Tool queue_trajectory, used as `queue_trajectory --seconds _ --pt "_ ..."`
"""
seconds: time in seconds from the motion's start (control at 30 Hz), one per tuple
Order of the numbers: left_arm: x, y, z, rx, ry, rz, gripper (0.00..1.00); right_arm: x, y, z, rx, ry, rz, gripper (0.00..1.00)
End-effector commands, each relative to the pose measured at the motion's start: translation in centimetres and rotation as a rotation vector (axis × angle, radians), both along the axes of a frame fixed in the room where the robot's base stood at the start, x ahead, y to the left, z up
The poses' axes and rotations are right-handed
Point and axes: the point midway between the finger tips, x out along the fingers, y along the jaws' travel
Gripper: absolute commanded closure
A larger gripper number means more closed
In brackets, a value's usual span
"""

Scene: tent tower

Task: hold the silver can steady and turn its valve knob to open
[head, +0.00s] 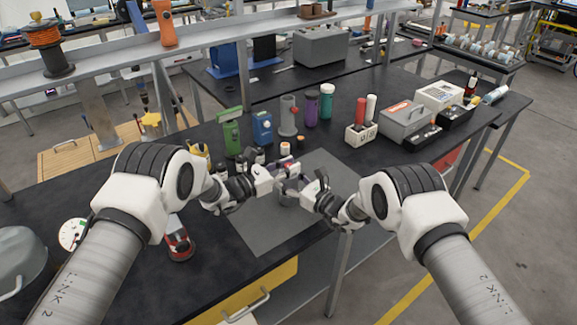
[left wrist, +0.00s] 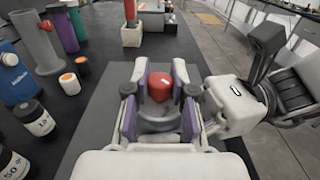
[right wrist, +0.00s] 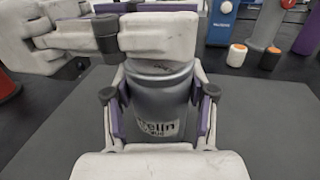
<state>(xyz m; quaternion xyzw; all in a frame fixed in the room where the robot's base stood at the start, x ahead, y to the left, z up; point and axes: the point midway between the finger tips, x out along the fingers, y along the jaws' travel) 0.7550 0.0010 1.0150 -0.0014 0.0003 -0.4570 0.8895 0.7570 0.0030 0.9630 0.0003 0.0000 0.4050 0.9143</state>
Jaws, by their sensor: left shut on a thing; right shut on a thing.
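The silver can (right wrist: 158,100) stands upright on the grey mat, with dark lettering on its side. Its red valve knob (left wrist: 160,86) sits on top. My left gripper (left wrist: 158,98) comes over the can from above, shut on the red knob with a purple-padded finger on each side. It also shows in the head view (head: 282,174). My right gripper (right wrist: 158,112) is shut around the can's body, one finger on each side. In the head view the grippers hide most of the can. In the right wrist view the left gripper hides the knob.
The grey mat (head: 262,236) lies on the black bench, bare in front. Behind the grippers stand a green container (head: 231,131), a blue container (head: 262,127) and several cylinders. A red can (head: 179,243) stands left of the mat. A grey toolbox (head: 407,119) is at right.

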Motion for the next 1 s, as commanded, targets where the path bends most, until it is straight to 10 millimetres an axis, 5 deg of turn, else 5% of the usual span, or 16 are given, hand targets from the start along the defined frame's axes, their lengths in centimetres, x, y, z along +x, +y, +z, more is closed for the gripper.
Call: queue_trajectory --seconds 0.43,0.97,1.0 --pt "0.05 -0.09 0.11 0.002 -0.002 0.245 1.00 -0.24 0.30 -0.16 -0.003 0.000 0.008 1.00" --pt "0.08 0.07 0.05 0.002 0.000 0.281 1.00 -0.27 0.34 -0.18 -0.002 0.001 0.009 1.00" --pt "0.08 0.08 0.05 0.002 0.000 0.281 0.66 -0.28 0.33 -0.18 -0.003 0.001 0.009 1.00"
